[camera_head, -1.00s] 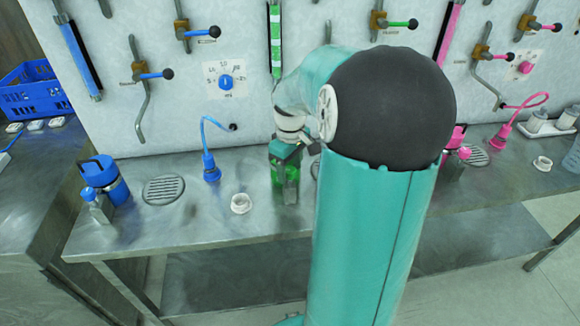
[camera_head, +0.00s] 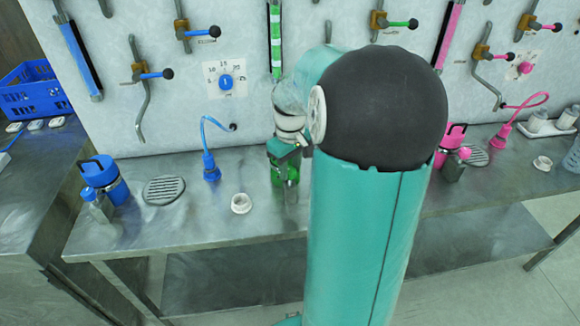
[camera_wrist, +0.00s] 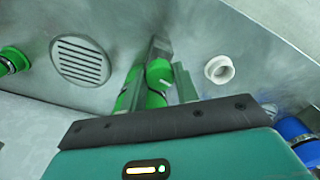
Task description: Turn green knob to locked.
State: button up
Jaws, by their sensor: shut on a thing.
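The green knob (camera_wrist: 158,72) shows in the wrist view as a green cylinder between my two gripper fingers. My gripper (camera_wrist: 168,78) is shut on it. More green, likely the green drum, lies just behind and to the left of it in that view. In the head view a green body (camera_head: 279,174) stands on the steel bench below my wrist, with my gripper (camera_head: 290,172) coming down at it from above. The knob's pointer and any locked marking are hidden, so I cannot tell its setting.
A blue drum (camera_head: 103,178) stands left on the bench (camera_head: 200,225), with a round drain (camera_head: 164,190) and white ring (camera_head: 241,203) nearby. Pink fittings (camera_head: 453,147) stand right. The wall behind carries levers and a blue dial (camera_head: 226,81).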

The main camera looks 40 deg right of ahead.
aim_at(290, 170)
jog(key=m, duration=0.4)
jog(key=shift+w, duration=0.1)
jog(key=m, duration=0.4)
jog(key=shift+r, duration=0.1)
jog(key=m, duration=0.4)
jog(key=shift+m, duration=1.9)
jog(key=o, duration=1)
jog(key=shift+c, duration=0.2)
notch_tip(290, 170, up, 14)
